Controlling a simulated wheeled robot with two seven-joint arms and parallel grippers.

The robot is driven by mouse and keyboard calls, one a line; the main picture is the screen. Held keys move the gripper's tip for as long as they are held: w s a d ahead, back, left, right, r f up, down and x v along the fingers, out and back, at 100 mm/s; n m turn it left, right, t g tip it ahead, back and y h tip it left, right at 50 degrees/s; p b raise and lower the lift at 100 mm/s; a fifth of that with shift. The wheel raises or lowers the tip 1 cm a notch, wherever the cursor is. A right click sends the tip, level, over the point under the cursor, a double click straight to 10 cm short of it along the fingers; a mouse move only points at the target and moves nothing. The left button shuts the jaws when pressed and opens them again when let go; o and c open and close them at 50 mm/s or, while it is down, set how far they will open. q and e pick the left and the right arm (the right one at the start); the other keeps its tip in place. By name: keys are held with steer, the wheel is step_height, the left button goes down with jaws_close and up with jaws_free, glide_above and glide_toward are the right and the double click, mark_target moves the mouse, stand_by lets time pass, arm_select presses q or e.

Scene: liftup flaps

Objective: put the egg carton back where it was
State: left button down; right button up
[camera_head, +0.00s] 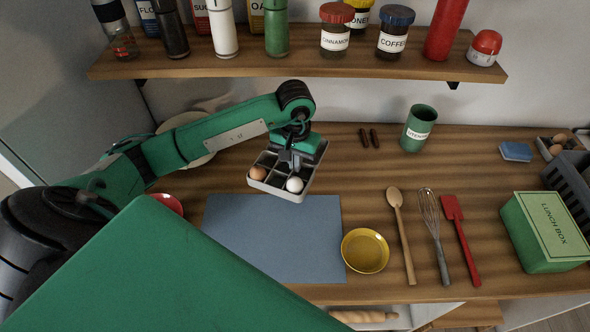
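A grey egg carton (301,196) is in the middle of the counter, at the far edge of the blue mat. It has divided cells, with a brown egg (257,173) at its left and a white egg (294,185) at its front. My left gripper (290,164) reaches down into the carton from above, with its fingers at the inner dividers. The fingers are small and partly hidden, so I cannot tell whether they are closed on a divider, or whether the carton is lifted. My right gripper is not in view.
A blue mat (270,240), yellow bowl (365,251), spoon (402,235), whisk (434,235) and red spatula (461,240) lie in front. A green utensil cup (419,128) stands behind. A shelf (300,66) overhangs the back.

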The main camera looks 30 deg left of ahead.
mark_target(295, 174)
arm_select(q)
steer(key=shift+f+p, duration=0.85)
steer(key=shift+f, duration=1)
steer(key=shift+w+a+f+p, duration=0.1)
steer(key=shift+w+f+p, duration=0.05)
steer(key=shift+f+p, duration=0.35)
steer(key=shift+f, duration=0.15)
steer(key=shift+f+b, duration=0.2)
steer(key=shift+b, duration=0.25)
steer(key=c, duration=1.7)
jaws_free()
steer(key=shift+r, duration=0.1)
